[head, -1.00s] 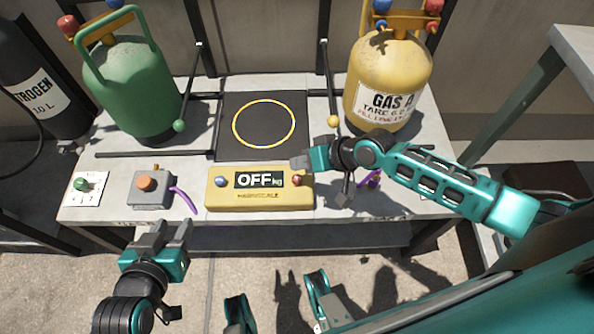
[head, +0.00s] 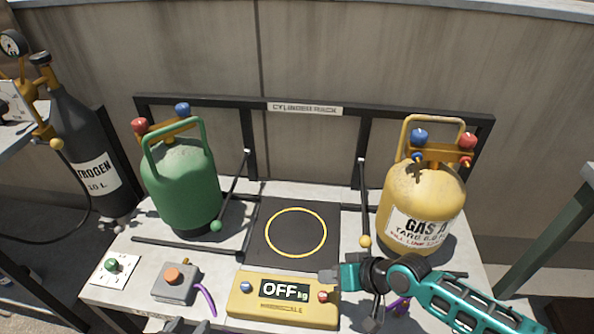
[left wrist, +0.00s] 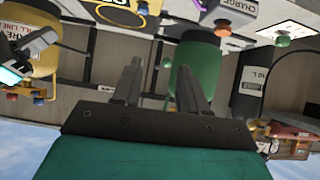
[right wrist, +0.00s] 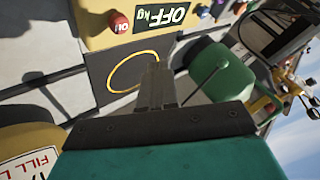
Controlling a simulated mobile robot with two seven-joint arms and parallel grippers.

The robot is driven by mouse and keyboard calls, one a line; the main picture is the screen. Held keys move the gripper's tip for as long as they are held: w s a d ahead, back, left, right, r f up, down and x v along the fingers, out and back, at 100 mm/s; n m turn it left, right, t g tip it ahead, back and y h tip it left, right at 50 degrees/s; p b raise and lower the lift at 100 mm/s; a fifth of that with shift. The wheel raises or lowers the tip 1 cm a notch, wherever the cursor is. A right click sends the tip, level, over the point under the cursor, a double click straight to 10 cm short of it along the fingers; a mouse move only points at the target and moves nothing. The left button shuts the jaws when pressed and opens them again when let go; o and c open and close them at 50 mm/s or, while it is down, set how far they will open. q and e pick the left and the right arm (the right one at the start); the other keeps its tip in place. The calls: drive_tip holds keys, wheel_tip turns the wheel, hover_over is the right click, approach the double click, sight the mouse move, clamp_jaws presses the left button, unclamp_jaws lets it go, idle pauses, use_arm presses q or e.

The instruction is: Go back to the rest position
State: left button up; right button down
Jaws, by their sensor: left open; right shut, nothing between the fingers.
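My right gripper (head: 330,279) is shut and empty, just at the right end of the yellow scale display box (head: 283,313), beside its red button. The box reads OFF. Whether the fingers touch it I cannot tell. In the right wrist view the shut fingers (right wrist: 157,85) lie across the view of the scale plate. My left gripper (head: 187,326) shows only its fingertips at the bottom edge of the head view, in front of the bench. In the left wrist view its fingers (left wrist: 157,80) are apart with nothing held between them.
A green cylinder (head: 183,180) stands at the left and a yellow GAS A cylinder (head: 425,195) at the right of the dark scale plate (head: 328,230). A grey box with an orange button (head: 175,284) and a green-knobbed panel (head: 114,267) sit front left. A rack (head: 230,104) runs behind.

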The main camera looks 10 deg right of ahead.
drive_tip(key=shift+s+a+r, duration=0.2)
drive_tip(key=shift+s+a, duration=0.05)
use_arm(q)
drive_tip(key=shift+y, duration=0.5)
drive_tip(key=a+r+p, duration=0.1)
drive_tip(key=p, duration=0.1)
drive_tip(key=s+a+p, duration=0.1)
drive_tip(key=p, duration=0.1)
drive_tip(key=a+r+p, duration=0.1)
drive_tip(key=p, duration=0.2)
drive_tip(key=shift+s+r, duration=0.25)
drive_tip(key=shift+r, duration=0.05)
use_arm(e)
drive_tip(key=s+d+r+t+h, duration=0.2)
drive_tip(key=s+r, duration=0.1)
drive_tip(key=s, duration=0.2)
drive_tip(key=s+d+r+n+t+h, duration=0.1)
drive_tip(key=s+d+r+t+h, duration=0.1)
drive_tip(key=s, duration=0.3)
drive_tip(key=shift+s+d+r+n+t+h, duration=0.15)
drive_tip(key=shift+d+r+n+t+h, duration=0.25)
drive_tip(key=shift+r, duration=0.5)
drive_tip(key=shift+d, duration=0.1)
